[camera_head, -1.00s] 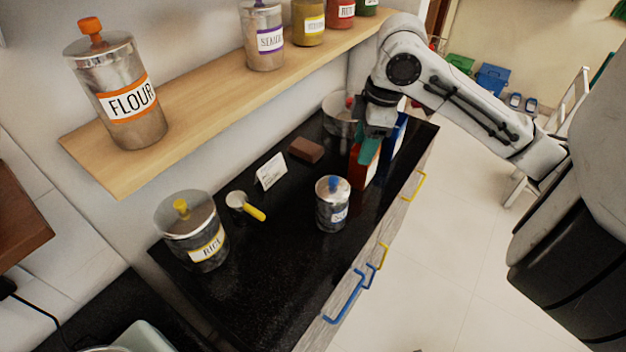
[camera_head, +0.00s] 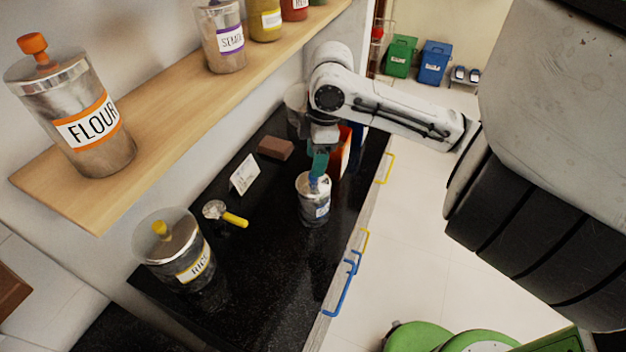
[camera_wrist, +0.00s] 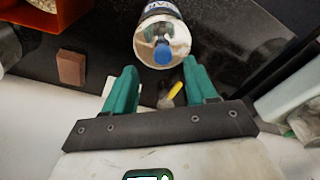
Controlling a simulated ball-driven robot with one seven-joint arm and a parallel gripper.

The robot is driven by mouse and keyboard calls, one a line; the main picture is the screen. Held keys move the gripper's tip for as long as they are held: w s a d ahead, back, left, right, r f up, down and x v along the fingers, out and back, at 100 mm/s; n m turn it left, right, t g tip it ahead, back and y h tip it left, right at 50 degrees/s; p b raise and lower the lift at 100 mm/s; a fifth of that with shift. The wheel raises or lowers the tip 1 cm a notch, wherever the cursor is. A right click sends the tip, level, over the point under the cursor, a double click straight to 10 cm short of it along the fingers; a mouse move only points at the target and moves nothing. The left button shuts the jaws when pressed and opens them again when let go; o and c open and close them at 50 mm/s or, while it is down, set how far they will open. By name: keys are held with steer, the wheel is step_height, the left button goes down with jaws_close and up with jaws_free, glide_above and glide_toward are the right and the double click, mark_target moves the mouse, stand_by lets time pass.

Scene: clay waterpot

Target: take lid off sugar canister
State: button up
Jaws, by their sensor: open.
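The metal canister with a blue knob on its lid (camera_head: 314,208) stands upright on the black counter; its label is too small to read fully. It also shows in the wrist view (camera_wrist: 162,30), with its blue knob (camera_wrist: 163,53) facing the camera. My gripper (camera_head: 318,172) is just above the lid, its teal fingers pointing down. In the wrist view my gripper (camera_wrist: 160,70) is open and empty, with the knob appearing between and just beyond the fingertips. In the head view the fingers partly hide the knob, and I cannot tell whether they touch it.
An orange-red box (camera_head: 341,155) stands close behind the canister. A brown block (camera_head: 275,148), a white card (camera_head: 244,174), a yellow-handled scoop (camera_head: 223,213) and a rice canister (camera_head: 178,250) are to the left. A shelf (camera_head: 150,130) overhangs the back. The front counter is clear.

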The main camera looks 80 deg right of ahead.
mark_target(314, 179)
steer(key=f, duration=0.4)
steer(key=shift+w+a, duration=0.15)
steer(key=shift+a, duration=0.1)
jaws_close()
